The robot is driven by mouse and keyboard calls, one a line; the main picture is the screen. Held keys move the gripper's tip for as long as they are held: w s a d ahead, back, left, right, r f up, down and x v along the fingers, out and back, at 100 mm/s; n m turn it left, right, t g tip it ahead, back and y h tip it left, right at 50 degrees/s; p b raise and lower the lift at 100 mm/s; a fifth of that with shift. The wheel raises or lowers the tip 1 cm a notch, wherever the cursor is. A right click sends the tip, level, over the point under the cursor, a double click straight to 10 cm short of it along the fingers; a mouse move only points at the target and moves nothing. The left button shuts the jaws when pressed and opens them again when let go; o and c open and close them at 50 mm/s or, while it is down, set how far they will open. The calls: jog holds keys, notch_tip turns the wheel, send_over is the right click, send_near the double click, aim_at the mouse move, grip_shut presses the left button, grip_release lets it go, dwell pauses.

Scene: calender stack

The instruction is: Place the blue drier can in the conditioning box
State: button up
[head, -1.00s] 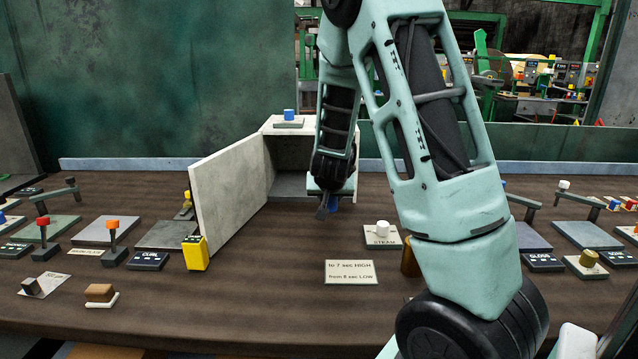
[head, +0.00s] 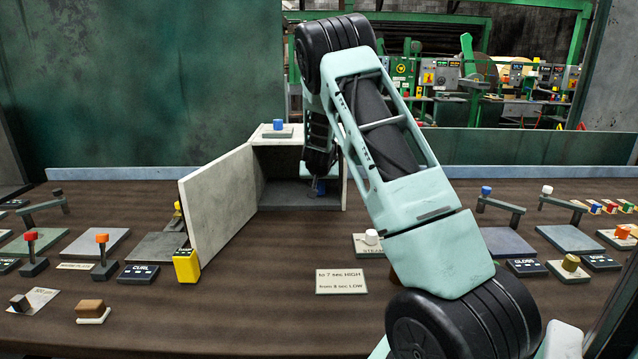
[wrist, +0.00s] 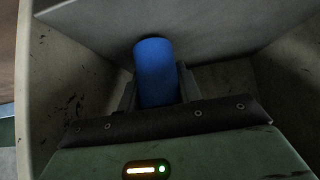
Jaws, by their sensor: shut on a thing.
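The blue drier can (wrist: 155,62) is a plain blue cylinder between the two fingers of my gripper (wrist: 158,90) in the wrist view. My gripper is shut on it. Whether the can touches the box floor cannot be told.
A small plate with a blue knob (head: 278,125) sits on top of the box. A yellow block (head: 186,265) stands by the door's front edge. The STEAM button plate (head: 368,246) and a lettered sign (head: 341,281) lie in front. Levers and plates line both sides.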

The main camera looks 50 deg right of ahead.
jog(key=shift+s+f, duration=0.1)
jog(key=shift+f, duration=0.35)
jog(key=shift+f, duration=0.15)
jog(key=o, duration=1.1)
